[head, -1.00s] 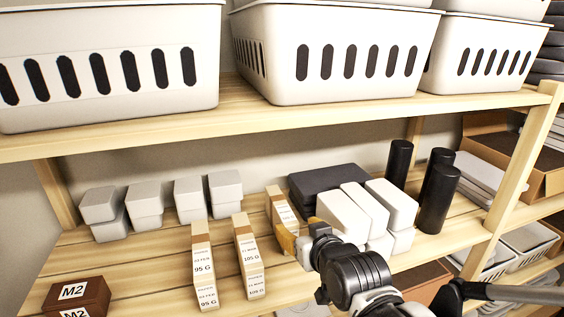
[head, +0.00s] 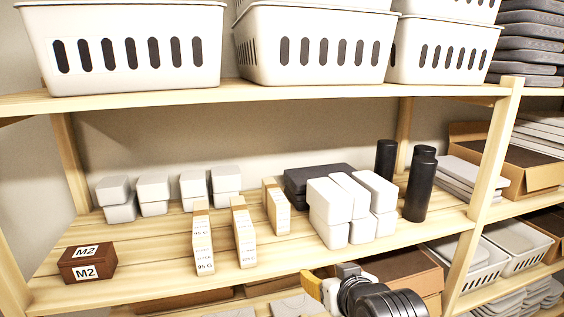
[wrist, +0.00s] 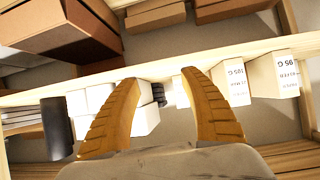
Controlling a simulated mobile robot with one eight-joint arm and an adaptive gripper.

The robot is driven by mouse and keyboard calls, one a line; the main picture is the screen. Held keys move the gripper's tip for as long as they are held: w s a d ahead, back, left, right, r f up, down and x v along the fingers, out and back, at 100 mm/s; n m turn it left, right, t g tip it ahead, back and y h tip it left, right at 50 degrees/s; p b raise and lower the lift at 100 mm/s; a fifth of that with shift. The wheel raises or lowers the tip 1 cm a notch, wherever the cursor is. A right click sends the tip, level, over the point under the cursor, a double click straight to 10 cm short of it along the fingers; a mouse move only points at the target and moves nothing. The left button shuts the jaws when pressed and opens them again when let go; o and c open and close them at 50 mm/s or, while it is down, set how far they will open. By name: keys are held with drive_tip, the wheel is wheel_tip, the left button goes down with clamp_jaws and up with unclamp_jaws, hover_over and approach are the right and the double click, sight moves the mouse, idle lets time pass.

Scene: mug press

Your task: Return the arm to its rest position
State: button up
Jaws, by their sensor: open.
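My gripper (head: 330,279) is at the bottom of the head view, in front of and below the front edge of the middle shelf (head: 130,268). Its two yellow fingers stand apart. In the wrist view my gripper (wrist: 159,79) is open and nothing is between the fingers close up. White boxes (wrist: 146,120) and the shelf edge show beyond the fingers. Most of my arm is out of the head view.
The shelf holds labelled upright cartons (head: 203,240), white boxes (head: 330,212), black cylinders (head: 420,185), grey containers (head: 118,200) and a brown M2 box (head: 88,263). White baskets (head: 125,50) stand above. Cardboard boxes (head: 400,265) sit below.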

drive_tip(key=s+d+f+g+h+b, duration=0.1)
drive_tip(key=s+d+f+b, duration=0.2)
drive_tip(key=f+b, duration=0.5)
drive_tip(key=s+d+f+m+g+b, duration=0.1)
drive_tip(key=s+d+f+g+b, duration=0.1)
drive_tip(key=s+f+b, duration=0.4)
drive_tip(key=s+d+f+m+g+h+b, duration=0.1)
drive_tip(key=s+d+f+b, duration=0.4)
drive_tip(key=f+b, duration=0.5)
wheel_tip(320, 180, down, 5)
drive_tip(key=shift+s+f+h, duration=0.1)
drive_tip(key=shift+s+h, duration=0.1)
drive_tip(key=shift+h, duration=0.1)
